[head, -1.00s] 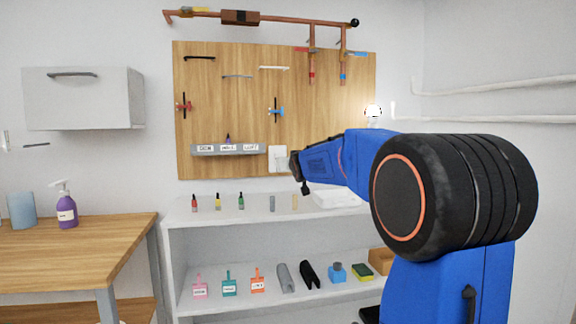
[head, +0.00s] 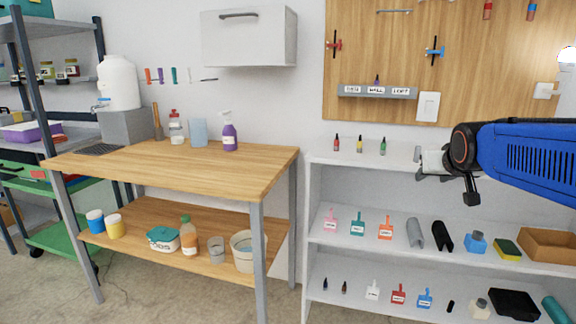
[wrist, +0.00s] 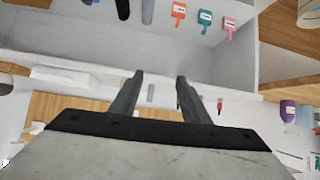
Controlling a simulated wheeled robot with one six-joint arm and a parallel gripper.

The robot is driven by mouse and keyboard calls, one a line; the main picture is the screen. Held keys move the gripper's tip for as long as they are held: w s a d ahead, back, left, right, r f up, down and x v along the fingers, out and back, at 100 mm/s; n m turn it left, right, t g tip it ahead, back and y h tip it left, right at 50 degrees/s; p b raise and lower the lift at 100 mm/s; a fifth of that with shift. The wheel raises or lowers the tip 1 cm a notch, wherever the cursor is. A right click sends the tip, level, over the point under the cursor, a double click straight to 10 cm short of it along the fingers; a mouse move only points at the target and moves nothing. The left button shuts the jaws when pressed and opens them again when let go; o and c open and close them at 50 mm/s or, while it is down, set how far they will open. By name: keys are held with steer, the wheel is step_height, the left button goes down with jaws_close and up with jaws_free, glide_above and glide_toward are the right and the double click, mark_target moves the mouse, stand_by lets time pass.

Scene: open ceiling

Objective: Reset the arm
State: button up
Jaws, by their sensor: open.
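My gripper shows in the wrist view (wrist: 160,95) with its two dark fingers apart and nothing between them. In the head view my blue arm reaches in from the right edge, and the gripper end (head: 420,165) points left in front of the white shelf unit (head: 322,185). It is near the shelf's top surface, and its fingertips are hard to make out there. Small bottles with red (head: 337,144), yellow (head: 360,144) and green (head: 383,146) bodies stand on that top, left of the gripper.
A wooden workbench (head: 180,165) stands left, with a purple spray bottle (head: 229,135) on it. A wooden pegboard (head: 400,70) with a grey label rack (head: 377,92) hangs above the shelf. Floor shows in front of the bench.

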steer(key=s+a+f+g, duration=0.2)
steer(key=s+f, duration=0.4)
steer(key=s, duration=0.4)
steer(key=s+a+f+n+g+y, duration=0.1)
steer(key=s+a+f+g, duration=0.1)
steer(key=s+a+f, duration=0.2)
steer(key=s+a+f+n+g+y, duration=0.1)
steer(key=s+a+f+g, duration=0.1)
steer(key=s+f, duration=0.7)
steer(key=s+a, duration=0.1)
steer(key=s, duration=0.6)
steer(key=shift+a+f, duration=0.2)
steer(key=shift+f, duration=0.15)
